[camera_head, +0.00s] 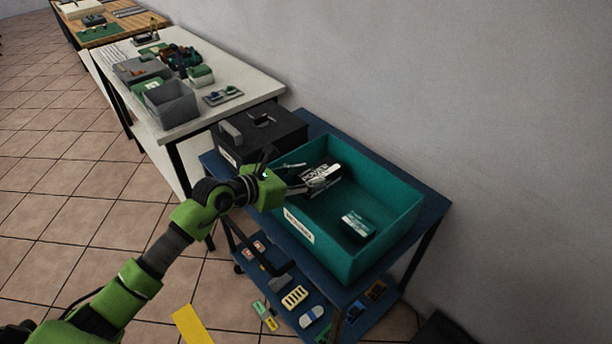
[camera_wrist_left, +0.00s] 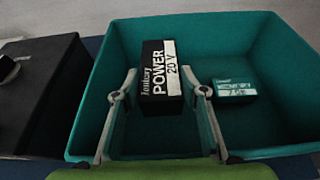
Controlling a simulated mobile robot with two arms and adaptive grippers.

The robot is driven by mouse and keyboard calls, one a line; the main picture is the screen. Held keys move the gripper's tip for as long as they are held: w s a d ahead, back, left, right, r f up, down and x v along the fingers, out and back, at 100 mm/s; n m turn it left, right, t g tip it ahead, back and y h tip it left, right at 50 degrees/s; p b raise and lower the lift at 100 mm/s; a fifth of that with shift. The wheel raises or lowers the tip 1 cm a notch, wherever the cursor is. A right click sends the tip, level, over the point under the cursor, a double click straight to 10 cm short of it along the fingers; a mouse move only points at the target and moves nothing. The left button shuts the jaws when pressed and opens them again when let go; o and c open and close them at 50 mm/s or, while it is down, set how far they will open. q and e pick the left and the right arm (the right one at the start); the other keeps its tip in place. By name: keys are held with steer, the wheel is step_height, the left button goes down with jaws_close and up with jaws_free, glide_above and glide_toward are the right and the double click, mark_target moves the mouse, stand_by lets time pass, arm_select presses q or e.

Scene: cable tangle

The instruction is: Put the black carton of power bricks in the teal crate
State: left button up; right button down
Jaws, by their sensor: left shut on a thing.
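The black carton of power bricks (camera_head: 322,174), with white "POWER 20 V" lettering, is inside the walls of the teal crate (camera_head: 300,238), toward its far left part. My left gripper (camera_head: 309,182) reaches over the crate's left wall and is shut on the carton. In the left wrist view the carton (camera_wrist_left: 158,72) sits between the two fingers of the gripper (camera_wrist_left: 160,92), with the crate (camera_wrist_left: 95,78) around it. I cannot tell whether the carton touches the crate floor. My right gripper does not show.
A small teal-and-white box (camera_head: 358,224) lies in the crate, nearer its front right. A black box (camera_head: 262,133) stands beside the crate on the blue cart (camera_head: 434,206). The cart's lower shelf holds several small items. A white table (camera_head: 240,80) with grey bins stands behind.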

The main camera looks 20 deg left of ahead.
arm_select(q)
steer(key=shift+f, duration=0.4)
steer(key=o, duration=1.1)
steer(key=shift+f, duration=0.1)
steer(key=o, duration=0.3)
steer(key=shift+r, duration=0.6)
steer(key=b+v, duration=0.1)
steer(key=v, duration=1.1)
